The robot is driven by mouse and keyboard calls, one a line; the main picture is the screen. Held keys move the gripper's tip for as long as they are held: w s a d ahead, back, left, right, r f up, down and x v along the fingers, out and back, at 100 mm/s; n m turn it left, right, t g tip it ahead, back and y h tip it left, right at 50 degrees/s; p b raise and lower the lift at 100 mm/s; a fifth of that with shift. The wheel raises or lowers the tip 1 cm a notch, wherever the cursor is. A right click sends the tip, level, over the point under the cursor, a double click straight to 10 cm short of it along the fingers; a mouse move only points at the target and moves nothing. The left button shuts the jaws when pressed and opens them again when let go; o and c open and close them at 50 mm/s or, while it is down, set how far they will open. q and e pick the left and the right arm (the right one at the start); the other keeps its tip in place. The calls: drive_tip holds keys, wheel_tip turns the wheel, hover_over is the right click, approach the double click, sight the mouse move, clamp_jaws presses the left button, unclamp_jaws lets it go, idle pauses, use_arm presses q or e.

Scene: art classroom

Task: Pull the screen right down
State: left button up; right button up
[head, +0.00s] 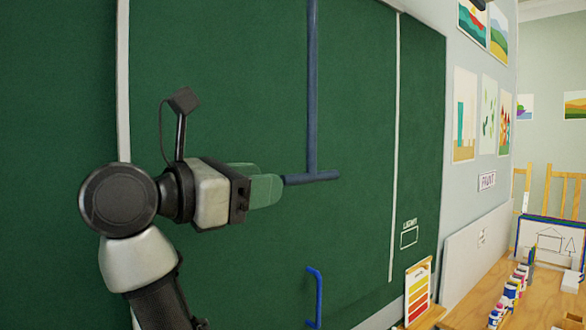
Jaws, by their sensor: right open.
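A blue T-shaped pull handle (312,178) hangs on a long blue bar (312,80) that runs up out of the picture. It is in front of the large dark green board surface (350,120). My right gripper (266,189) is just left of the handle's crossbar, with its pale green fingers pointing right toward the crossbar's left end. It is open, and nothing shows held in it. The fingers overlap each other in this view, and I cannot tell whether they touch the bar. No separate lowered screen can be made out. My left gripper is not in view.
A second blue handle (318,298) is low on the board. Light vertical strips cross the board. Pictures hang on the right wall.

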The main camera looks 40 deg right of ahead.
sight(294, 180)
drive_tip(key=d, duration=0.2)
drive_tip(key=d+p, duration=0.1)
drive_tip(key=d, duration=0.3)
drive_tip(key=shift+w+d+p, duration=0.2)
drive_tip(key=shift+w+p, duration=0.05)
drive_tip(key=shift+p, duration=0.15)
drive_tip(key=shift+d, duration=0.1)
drive_tip(key=shift+c, duration=0.5)
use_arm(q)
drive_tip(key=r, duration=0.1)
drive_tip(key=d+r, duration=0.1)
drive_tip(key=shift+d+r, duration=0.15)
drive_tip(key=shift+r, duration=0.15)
use_arm(e)
clamp_jaws()
drive_tip(key=shift+f, duration=0.1)
